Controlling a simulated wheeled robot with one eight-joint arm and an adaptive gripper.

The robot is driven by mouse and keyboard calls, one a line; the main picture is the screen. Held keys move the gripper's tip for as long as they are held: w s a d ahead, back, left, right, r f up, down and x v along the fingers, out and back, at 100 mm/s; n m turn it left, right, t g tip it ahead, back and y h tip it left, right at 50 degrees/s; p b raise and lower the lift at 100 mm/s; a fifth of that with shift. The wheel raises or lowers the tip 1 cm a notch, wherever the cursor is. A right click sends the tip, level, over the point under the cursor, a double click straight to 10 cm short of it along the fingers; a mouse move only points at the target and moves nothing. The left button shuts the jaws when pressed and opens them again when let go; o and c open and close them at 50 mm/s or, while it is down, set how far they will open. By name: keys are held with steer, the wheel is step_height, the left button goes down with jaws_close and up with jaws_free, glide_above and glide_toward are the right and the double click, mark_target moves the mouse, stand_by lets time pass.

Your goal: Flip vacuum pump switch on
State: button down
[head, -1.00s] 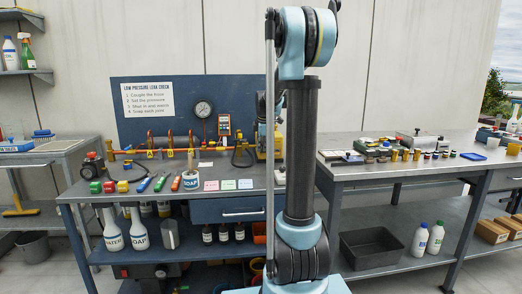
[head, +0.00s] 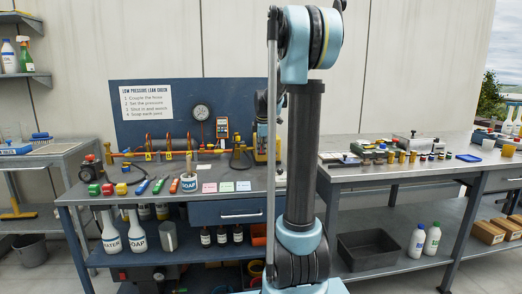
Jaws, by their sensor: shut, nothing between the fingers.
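A yellow machine (head: 261,149), possibly the vacuum pump, stands at the right end of the blue workbench (head: 205,210). My arm's column covers much of it. A dark machine with a red part (head: 123,275) sits low under the bench, cut by the bottom edge; I cannot tell which machine is the pump. No switch can be made out on either. A light blue part of my arm shows behind the column, just above the yellow machine. My gripper's fingers are hidden, so their distance from the machine cannot be seen.
A gauge (head: 201,112), orange pipework (head: 150,152) and a handheld meter (head: 222,127) stand at the bench's back. Colored blocks, markers and a soap pot (head: 189,182) line its front. A grey table (head: 420,150) with small parts adjoins on the right. Bottles (head: 417,240) stand below.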

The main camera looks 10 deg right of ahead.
steer(key=v, duration=1)
steer(key=shift+r, duration=0.15)
steer(key=shift+a, duration=0.1)
